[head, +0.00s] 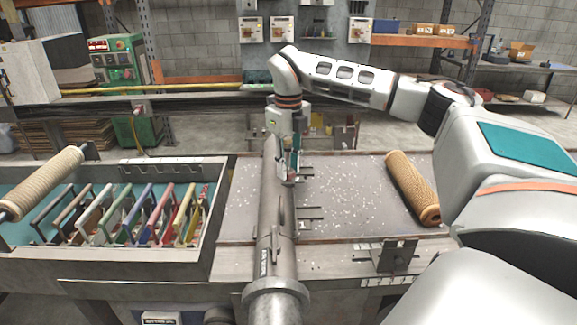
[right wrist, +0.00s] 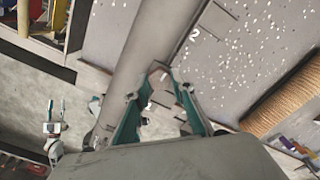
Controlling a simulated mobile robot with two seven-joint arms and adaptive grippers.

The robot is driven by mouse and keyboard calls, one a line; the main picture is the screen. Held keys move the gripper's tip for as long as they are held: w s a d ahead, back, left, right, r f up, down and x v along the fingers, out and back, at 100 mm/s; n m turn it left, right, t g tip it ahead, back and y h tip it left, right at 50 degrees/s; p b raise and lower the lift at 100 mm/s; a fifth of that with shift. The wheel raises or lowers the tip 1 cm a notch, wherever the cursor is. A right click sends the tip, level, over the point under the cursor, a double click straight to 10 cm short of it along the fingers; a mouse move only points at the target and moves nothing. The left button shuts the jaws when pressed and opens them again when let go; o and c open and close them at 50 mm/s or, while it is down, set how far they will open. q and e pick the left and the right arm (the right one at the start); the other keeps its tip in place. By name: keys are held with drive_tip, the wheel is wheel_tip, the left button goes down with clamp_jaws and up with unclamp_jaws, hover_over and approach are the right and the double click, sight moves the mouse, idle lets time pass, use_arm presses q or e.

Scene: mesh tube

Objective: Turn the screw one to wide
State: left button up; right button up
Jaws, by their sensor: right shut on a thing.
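The long grey metal tube (head: 276,225) runs from front to back over the middle of the bench. My right gripper (head: 289,168) points down at the tube's far part. In the right wrist view, its teal fingers (right wrist: 152,90) stand at the tube (right wrist: 143,45), around a small part by a "1" mark. The gripper is shut on this part, which I take as screw one; the fingers hide most of it, and I cannot read its setting. A "2" mark (right wrist: 194,33) shows farther along. My left gripper (right wrist: 55,112) shows small at the left of the right wrist view, fingers apart and empty.
Left of the tube, a tray (head: 215,215) holds several coloured frames (head: 148,212). A tan mesh roll (head: 412,187) lies on the speckled bench top (head: 352,190) at right, and another roll (head: 42,182) is at far left. Small metal brackets (head: 312,212) stick out beside the tube.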

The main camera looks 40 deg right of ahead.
sight(289, 170)
drive_tip(key=n, duration=1.3)
drive_tip(key=shift+n, duration=0.3)
idle(0.4)
drive_tip(key=o, duration=1.1)
wheel_tip(289, 170, up, 12)
drive_tip(key=shift+r, duration=0.1)
